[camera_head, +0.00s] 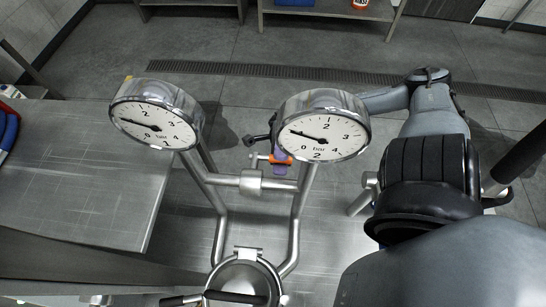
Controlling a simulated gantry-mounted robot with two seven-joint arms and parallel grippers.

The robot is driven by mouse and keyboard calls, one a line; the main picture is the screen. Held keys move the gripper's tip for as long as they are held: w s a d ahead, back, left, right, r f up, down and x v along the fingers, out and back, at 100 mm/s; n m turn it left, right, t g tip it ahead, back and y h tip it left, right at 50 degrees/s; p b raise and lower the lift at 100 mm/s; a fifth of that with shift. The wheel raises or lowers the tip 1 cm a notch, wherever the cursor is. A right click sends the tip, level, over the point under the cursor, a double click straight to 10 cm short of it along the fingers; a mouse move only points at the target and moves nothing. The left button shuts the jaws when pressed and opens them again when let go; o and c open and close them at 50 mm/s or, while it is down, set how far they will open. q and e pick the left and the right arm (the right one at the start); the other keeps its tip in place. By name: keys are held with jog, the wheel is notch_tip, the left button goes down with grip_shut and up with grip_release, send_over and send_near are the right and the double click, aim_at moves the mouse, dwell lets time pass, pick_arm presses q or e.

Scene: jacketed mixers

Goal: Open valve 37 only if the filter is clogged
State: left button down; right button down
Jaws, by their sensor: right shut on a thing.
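Two round steel gauges marked in bar stand on pipes: the left gauge (155,115) and the right gauge (322,128), which has a 2 low on its dial. Both needles point left, between 0 and 2, at similar angles. Between and below them is a small valve (281,160) with orange and purple parts, partly hidden by the right gauge; I see no number 37 on it. My right gripper (266,146) reaches in behind the right gauge and is shut at the valve, apparently on its handle. The gauge hides part of the gripper. My left gripper is out of view.
The pipes (250,183) join in a crosspiece and run down to a round steel vessel (243,278). A steel table (80,170) stands at left with blue items on its edge. Shelves (325,10) stand at the back. Floor with a long drain grate lies between.

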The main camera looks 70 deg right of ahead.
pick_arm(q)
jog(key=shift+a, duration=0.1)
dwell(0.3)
pick_arm(e)
jog(key=c, duration=1.1)
grip_release()
jog(key=shift+d+f, duration=0.1)
pick_arm(q)
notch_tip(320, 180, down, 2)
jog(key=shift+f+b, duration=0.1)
jog(key=shift+b, duration=1.05)
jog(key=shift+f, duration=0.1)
pick_arm(e)
jog(key=v, duration=1)
jog(key=shift+w+d+f, duration=0.1)
jog(key=shift+w+d, duration=0.05)
jog(key=shift+d, duration=0.1)
